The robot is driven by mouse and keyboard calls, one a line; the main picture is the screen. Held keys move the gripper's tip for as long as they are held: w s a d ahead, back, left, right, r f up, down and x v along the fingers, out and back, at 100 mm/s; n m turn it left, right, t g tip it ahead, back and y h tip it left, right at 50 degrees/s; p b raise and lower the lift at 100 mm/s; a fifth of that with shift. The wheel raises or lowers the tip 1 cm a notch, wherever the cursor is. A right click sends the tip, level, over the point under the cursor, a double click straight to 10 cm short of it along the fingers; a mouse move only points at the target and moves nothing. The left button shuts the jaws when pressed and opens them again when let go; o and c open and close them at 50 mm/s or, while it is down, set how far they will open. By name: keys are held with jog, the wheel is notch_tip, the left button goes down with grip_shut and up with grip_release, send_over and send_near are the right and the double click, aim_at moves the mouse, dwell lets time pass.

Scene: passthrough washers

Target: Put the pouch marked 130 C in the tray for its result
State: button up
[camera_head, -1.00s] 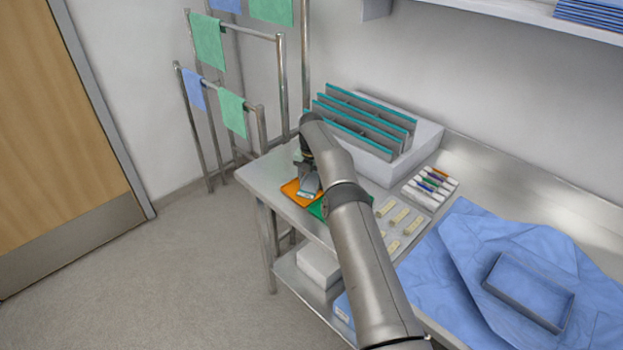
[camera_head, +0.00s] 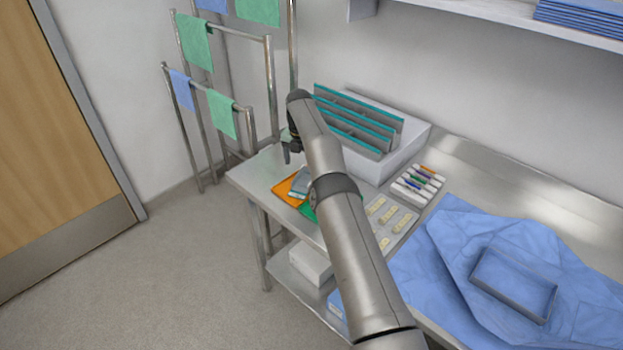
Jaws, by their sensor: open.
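An orange tray (camera_head: 284,190) lies flat at the left end of the steel table, with a green tray (camera_head: 307,211) beside it, mostly hidden behind my arm. A grey-blue pouch (camera_head: 301,184) lies at the orange tray, towards its right side. Its marking is too small to read, and my arm hides part of the area around it. My gripper (camera_head: 291,154) is open, above and behind the pouch and apart from it. I see nothing held in it.
A white rack with teal-edged dividers (camera_head: 355,118) stands behind the arm. A pen holder (camera_head: 418,185), a board with small pale pieces (camera_head: 390,219) and blue drapes with an open box (camera_head: 513,283) lie to the right. The floor at left is clear.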

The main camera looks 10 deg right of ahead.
jog(key=s+a+r+m, duration=0.1)
jog(key=s+r+m, duration=0.15)
jog(key=r, duration=0.35)
jog(key=s+a+r+m, duration=0.2)
jog(key=r+m, duration=0.2)
jog(key=r, duration=0.3)
jog(key=s+r+m, duration=0.6)
jog(key=s+r, duration=0.2)
jog(key=s, duration=0.4)
jog(key=s+d+r+m+t, duration=0.1)
jog(key=s+d+r+m, duration=0.1)
jog(key=s+m, duration=0.95)
jog(key=s+f+m, duration=0.2)
jog(key=s+f, duration=0.1)
jog(key=s, duration=0.9)
jog(key=s+d+f+m, duration=0.1)
jog(key=s+f+m, duration=0.2)
jog(key=s, duration=0.9)
jog(key=shift+d+f+m, duration=0.2)
jog(key=shift+f+m, duration=0.1)
jog(key=shift+f, duration=0.25)
jog(key=shift+s, duration=0.1)
notch_tip(320, 180, down, 4)
jog(key=b, duration=0.3)
jog(key=shift+f, duration=0.1)
